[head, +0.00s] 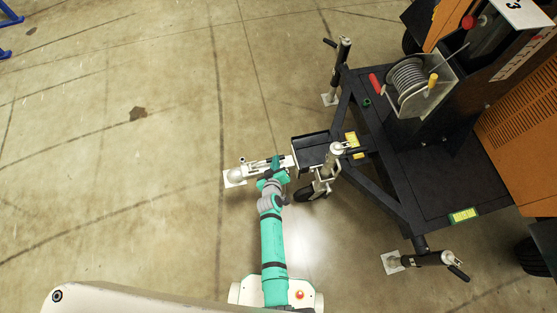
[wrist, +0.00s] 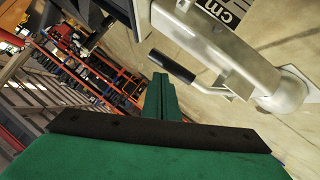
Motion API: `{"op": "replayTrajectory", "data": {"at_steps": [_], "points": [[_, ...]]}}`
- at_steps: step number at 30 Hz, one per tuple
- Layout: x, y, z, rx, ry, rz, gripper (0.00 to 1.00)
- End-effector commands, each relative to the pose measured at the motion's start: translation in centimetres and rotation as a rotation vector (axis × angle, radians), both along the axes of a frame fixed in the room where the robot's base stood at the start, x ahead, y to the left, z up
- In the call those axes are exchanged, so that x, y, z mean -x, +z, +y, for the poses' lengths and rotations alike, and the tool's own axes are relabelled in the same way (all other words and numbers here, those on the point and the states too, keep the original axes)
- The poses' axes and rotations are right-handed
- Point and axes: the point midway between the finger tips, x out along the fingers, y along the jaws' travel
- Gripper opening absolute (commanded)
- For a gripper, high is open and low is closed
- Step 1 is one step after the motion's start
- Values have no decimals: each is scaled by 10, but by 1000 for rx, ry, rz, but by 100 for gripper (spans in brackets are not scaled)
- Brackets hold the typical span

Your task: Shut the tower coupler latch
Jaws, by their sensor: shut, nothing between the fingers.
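The tower's coupler (head: 240,173) is a pale metal piece at the end of the drawbar in the head view, left of the trailer frame. It fills the upper right of the wrist view (wrist: 218,45), with a rounded end (wrist: 287,92). The latch lever with a black grip (wrist: 172,66) sticks out from the coupler's side, tilted in the wrist picture. My gripper (wrist: 161,88) is green, shut and empty, its tips just below the black grip in that picture. I cannot tell whether they touch it. In the head view the arm's end (head: 270,180) is beside the coupler and hides part of it.
The jockey wheel and its post (head: 328,165) stand close right of my arm. The trailer's black frame (head: 385,190) and a stabiliser leg (head: 410,260) lie farther right. The concrete floor (head: 100,180) is clear to the left.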

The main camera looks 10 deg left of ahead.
Motion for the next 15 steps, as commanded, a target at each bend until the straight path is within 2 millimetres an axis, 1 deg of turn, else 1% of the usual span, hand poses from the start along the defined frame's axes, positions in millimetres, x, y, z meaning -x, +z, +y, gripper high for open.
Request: {"op": "replayTrajectory", "data": {"at_steps": [6,15], "points": [[-1,-9,-2,0,6,1,0],[-2,-13,-5,2,3,4,0]]}}
